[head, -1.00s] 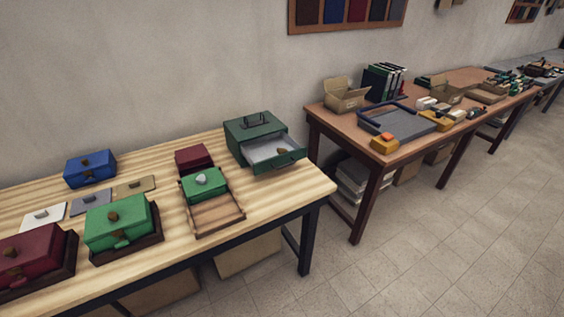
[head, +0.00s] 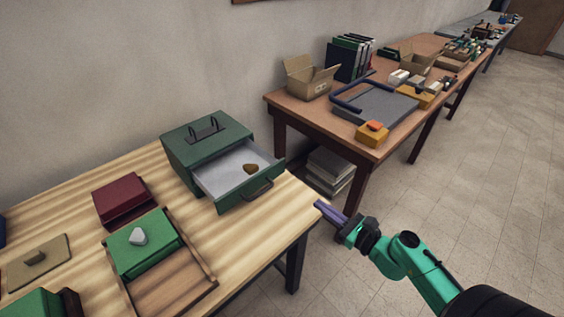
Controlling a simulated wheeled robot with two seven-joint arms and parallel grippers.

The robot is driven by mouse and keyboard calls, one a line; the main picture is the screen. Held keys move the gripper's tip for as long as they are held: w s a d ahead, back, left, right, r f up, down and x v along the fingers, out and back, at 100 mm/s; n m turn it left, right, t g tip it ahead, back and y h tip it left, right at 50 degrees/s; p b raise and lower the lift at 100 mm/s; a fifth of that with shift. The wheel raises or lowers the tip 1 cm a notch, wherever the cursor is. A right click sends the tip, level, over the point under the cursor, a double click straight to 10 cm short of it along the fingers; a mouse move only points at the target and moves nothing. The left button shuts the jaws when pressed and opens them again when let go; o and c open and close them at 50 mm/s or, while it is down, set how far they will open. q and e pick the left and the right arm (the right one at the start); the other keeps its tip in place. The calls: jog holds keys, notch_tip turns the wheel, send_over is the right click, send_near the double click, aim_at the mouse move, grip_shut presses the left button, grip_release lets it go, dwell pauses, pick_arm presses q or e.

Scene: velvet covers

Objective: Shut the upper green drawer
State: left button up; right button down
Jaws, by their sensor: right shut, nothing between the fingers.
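A dark green metal box (head: 185,148) with a handle on top stands at the back right of the light wood table. Its green drawer (head: 234,205) is pulled out toward the front right. The drawer has a pale inside, a small brown lump (head: 250,169) in it and a dark handle (head: 258,190) on its front. My right gripper (head: 320,207) is shut and empty, to the right of the drawer front and apart from it, by the table's right corner. My left gripper is not in view.
On the striped wood table (head: 90,213) are a maroon box (head: 122,198), a bright green box (head: 145,241) on a wooden tray (head: 178,291) and a tan plate (head: 37,260). A brown table (head: 277,101) with a cardboard box (head: 309,78) stands behind, across a gap.

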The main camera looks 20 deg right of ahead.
jog(key=r, duration=0.2)
jog(key=p, duration=0.2)
send_near(279, 171)
jog(key=shift+w+y, duration=0.2)
jog(key=shift+y, duration=0.1)
jog(key=x, duration=0.5)
jog(key=shift+p, duration=0.4)
jog(key=shift+w+a, duration=0.15)
jog(key=shift+w, duration=0.25)
jog(key=shift+w+a+f, duration=0.1)
jog(key=shift+w+f, duration=0.1)
jog(key=shift+w, duration=0.1)
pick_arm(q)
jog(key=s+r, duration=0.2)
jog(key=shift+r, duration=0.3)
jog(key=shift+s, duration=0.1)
